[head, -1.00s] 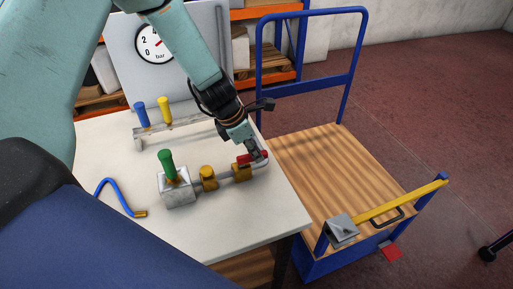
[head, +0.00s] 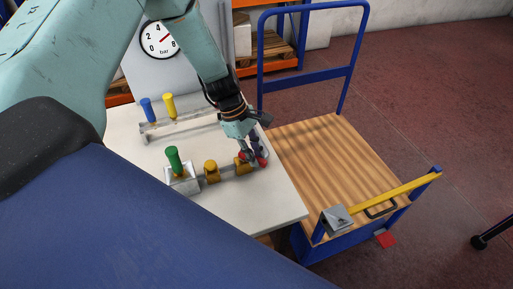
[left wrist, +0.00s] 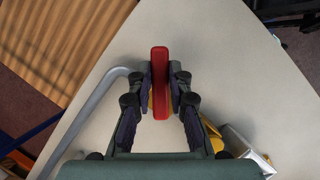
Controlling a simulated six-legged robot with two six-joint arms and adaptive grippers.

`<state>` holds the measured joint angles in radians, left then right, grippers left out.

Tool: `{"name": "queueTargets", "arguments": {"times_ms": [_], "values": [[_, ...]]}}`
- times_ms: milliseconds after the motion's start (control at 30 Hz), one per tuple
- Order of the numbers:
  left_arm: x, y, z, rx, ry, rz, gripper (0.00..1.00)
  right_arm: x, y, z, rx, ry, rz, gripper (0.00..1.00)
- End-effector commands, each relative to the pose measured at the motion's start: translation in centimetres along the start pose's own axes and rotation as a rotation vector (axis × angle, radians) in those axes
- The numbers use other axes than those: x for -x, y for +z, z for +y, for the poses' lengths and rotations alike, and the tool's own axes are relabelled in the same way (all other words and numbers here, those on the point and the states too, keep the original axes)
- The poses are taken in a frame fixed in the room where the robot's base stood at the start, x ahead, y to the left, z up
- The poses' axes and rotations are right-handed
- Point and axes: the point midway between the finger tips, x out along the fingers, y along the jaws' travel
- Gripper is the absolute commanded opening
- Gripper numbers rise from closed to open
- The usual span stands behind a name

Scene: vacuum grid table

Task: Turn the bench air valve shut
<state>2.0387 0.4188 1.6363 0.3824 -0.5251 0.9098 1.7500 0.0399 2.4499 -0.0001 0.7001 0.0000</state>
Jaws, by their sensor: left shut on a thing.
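The red valve handle (head: 263,162) sits on the brass valve body (head: 241,167) at the right end of a pipe on the white bench (head: 230,205). My left gripper (head: 255,156) reaches down over it from above. In the left wrist view the handle (left wrist: 160,85) stands upright in the picture between the two fingertips (left wrist: 161,88), which are shut on it. The fingers hide part of the valve. A pressure gauge (head: 160,39) marked in bar stands on a panel behind the bench. My right gripper is not in view.
A green-handled block (head: 184,179) and another brass fitting (head: 212,172) sit left of the valve. Blue (head: 148,110) and yellow (head: 169,105) handles stand on a rail behind. A blue trolley with a wooden deck (head: 315,165) stands right of the bench.

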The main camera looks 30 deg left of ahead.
Motion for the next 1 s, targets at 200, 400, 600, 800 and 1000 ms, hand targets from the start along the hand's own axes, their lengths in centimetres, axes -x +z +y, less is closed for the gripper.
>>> {"name": "queueTargets", "arguments": {"times_ms": [200, 400, 600, 800, 1000], "values": [[0.2, 0.1, -0.6, -0.194, -0.077, 0.001, 0.00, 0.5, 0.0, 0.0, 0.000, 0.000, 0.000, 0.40], [0.2, -0.1, -1.2, -0.361, -0.146, 0.002, 0.00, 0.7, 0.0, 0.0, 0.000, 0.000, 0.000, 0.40], [0.3, -0.3, -1.7, -0.500, -0.203, 0.001, 0.00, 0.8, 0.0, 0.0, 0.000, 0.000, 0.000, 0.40], [0.4, -0.5, -2.1, -0.598, -0.244, 0.002, 0.00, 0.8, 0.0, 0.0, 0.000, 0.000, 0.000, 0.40], [0.4, -0.7, -2.3, -0.654, -0.267, 0.002, 0.00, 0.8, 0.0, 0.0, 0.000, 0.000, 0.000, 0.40]]}}
